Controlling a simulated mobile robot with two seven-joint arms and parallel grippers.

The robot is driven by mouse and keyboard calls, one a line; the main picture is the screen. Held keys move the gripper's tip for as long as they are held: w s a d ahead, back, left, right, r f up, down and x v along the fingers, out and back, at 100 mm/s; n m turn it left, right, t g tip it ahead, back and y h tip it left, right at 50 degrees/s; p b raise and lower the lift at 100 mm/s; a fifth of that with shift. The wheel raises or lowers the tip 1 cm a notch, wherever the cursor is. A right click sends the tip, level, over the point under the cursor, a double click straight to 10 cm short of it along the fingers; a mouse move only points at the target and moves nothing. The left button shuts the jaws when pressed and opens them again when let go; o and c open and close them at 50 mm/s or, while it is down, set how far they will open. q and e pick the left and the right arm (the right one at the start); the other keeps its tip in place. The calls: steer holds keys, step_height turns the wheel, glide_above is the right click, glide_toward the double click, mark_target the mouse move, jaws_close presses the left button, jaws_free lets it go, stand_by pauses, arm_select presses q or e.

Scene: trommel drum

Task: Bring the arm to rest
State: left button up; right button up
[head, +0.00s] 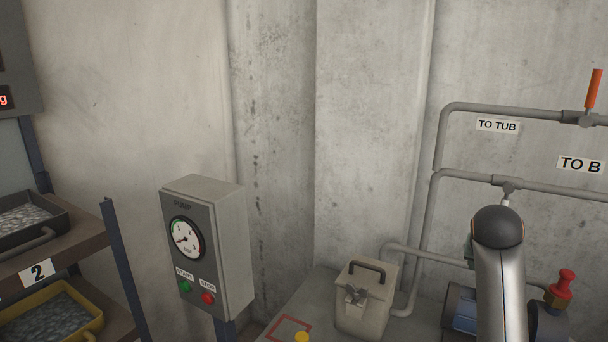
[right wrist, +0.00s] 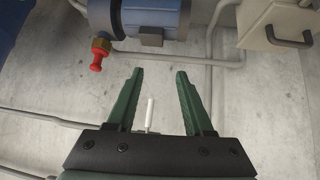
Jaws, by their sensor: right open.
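My right arm (head: 499,285) rises in the lower right of the head view, in front of the pipes and the blue pump. Its gripper is mostly hidden behind the arm there. In the right wrist view my right gripper (right wrist: 160,72) has its two green fingers spread, with nothing held between them. A thin white handle (right wrist: 150,113) on a pipe shows between the fingers near their base; I cannot tell whether anything touches it. My left gripper is in neither view.
The blue pump (right wrist: 152,15) and a red-capped brass fitting (right wrist: 97,55) lie beyond the fingers. A grey box (head: 364,309) stands left of the arm. An orange-handled valve (head: 592,95) is on the upper pipe. The pump panel (head: 208,249) and tray shelf (head: 75,255) are farther left.

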steer(key=s+a+f+n+g+y, duration=0.1)
steer(key=s+a+f+n, duration=0.15)
steer(key=s+f, duration=0.55)
steer(key=s+a+f+n+y, duration=0.1)
steer(key=s+a+f+n, duration=0.15)
steer(key=s+f, duration=0.6)
steer(key=s+a+f+n+g+y, duration=0.1)
steer(key=s+a+f, duration=0.2)
steer(key=s, duration=0.3)
steer(key=s+a+f+n+y, duration=0.2)
steer(key=s+a+f, duration=0.1)
steer(key=s, duration=0.3)
steer(key=s+a+f+n+g+y, duration=0.1)
steer(key=s+a+f, duration=0.25)
steer(key=s, duration=0.25)
steer(key=w+a+f+t+y, duration=0.1)
steer(key=w+a+f+t, duration=0.1)
steer(key=f, duration=0.3)
steer(key=w+a+f+t, duration=0.2)
steer(key=f+t, duration=0.1)
steer(key=f, duration=0.2)
steer(key=shift+w+a+f+y, duration=0.15)
steer(key=shift+a+f+y, duration=0.05)
steer(key=shift+f+y, duration=0.2)
